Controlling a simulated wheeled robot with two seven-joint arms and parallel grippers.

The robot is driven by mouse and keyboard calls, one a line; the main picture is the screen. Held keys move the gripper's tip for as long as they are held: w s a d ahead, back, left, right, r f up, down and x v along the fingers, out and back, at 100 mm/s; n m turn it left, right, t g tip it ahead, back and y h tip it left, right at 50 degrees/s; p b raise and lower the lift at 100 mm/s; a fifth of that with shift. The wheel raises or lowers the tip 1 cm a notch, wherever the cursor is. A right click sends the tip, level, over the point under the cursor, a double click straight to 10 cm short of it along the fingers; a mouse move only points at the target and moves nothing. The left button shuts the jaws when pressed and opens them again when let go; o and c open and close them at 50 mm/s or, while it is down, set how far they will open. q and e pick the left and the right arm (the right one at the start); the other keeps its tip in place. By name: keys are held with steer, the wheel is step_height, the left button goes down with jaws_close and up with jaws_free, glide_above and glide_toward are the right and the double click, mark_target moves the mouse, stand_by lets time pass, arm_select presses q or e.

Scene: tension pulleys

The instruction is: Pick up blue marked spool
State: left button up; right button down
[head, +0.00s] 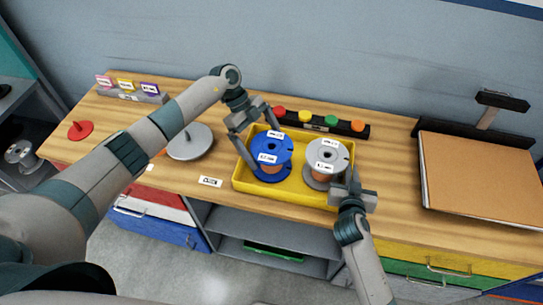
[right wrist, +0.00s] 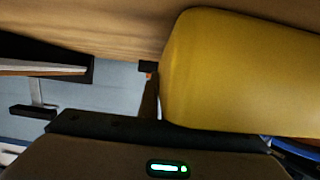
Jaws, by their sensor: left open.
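The blue spool (head: 273,147) with white labels and copper-coloured winding stands in the left half of a yellow tray (head: 286,195). A similar grey spool (head: 325,155) stands beside it in the right half. My left gripper (head: 259,140) is open at the blue spool, one finger along its left side and the other near its back edge. I cannot tell whether they touch it. My right gripper (head: 345,180) is at the tray's front right corner. In the right wrist view, one dark finger (right wrist: 150,97) shows beside the yellow tray wall (right wrist: 235,70); the other finger is hidden.
A black rack (head: 340,127) with red, yellow, green and orange knobs stands behind the tray. A grey disc (head: 190,142) and a red disc (head: 80,130) lie to the left. A brown board (head: 480,175) fills the right side of the wooden bench (head: 395,215).

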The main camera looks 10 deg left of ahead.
arm_select(q)
steer(key=shift+x, duration=1.65)
steer(key=shift+r, duration=0.1)
steer(key=c, duration=1.3)
steer(key=shift+o, duration=0.2)
step_height(320, 180, up, 10)
arm_select(e)
steer(key=c, duration=1.9)
jaws_free()
